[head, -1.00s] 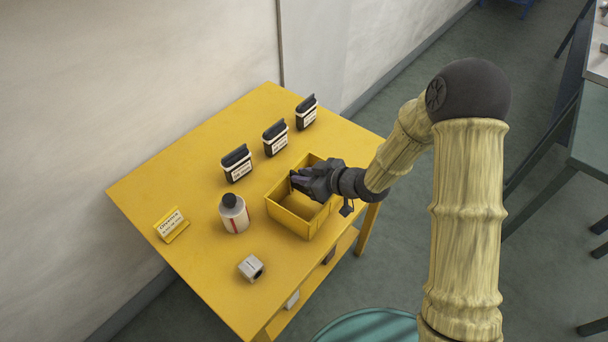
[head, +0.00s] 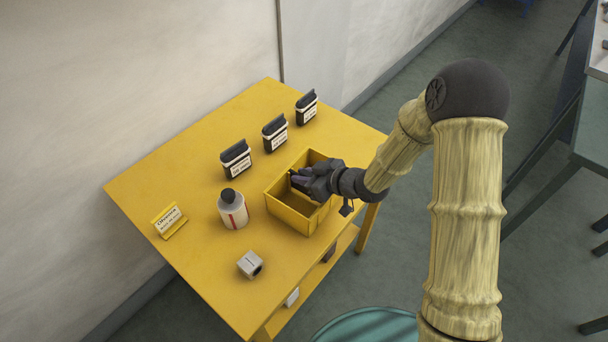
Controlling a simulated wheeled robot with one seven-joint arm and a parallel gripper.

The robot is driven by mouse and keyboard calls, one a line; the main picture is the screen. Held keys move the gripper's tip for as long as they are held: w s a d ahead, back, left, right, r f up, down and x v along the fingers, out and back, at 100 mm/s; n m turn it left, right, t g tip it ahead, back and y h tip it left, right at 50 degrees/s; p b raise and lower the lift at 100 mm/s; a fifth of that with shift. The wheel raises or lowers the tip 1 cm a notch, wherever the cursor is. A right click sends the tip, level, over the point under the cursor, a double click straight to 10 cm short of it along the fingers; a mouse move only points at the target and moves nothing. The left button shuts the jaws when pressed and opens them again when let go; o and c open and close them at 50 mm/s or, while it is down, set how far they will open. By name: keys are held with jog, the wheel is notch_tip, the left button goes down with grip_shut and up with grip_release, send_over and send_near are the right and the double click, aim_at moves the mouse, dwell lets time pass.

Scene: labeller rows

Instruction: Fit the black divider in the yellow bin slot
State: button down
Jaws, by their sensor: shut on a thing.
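The yellow bin (head: 283,208) is an open box near the right front edge of the yellow table. My dark gripper (head: 294,181) reaches in from the right, over the bin's opening. It is shut on the black divider, of which only a thin dark edge seems to show at the jaws. The divider is hard to tell from the dark fingers. The slot and the divider's lower edge are hidden or too small to see, so I cannot tell whether they meet.
Three black-and-white labelled containers (head: 236,160) stand in a row behind the bin. A white bottle with a dark cap (head: 233,211) stands close to its left. A yellow sign (head: 169,221) and a grey block (head: 250,265) are further left and front. The table's left back is clear.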

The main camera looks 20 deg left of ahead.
jog(key=shift+f+b, duration=0.45)
jog(key=shift+f, duration=0.2)
jog(key=c, duration=1.3)
grip_release()
jog(key=shift+o, duration=0.2)
jog(key=p+v, duration=0.1)
jog(key=v, duration=1.6)
jog(key=shift+d, duration=0.25)
jog(key=shift+r, duration=0.1)
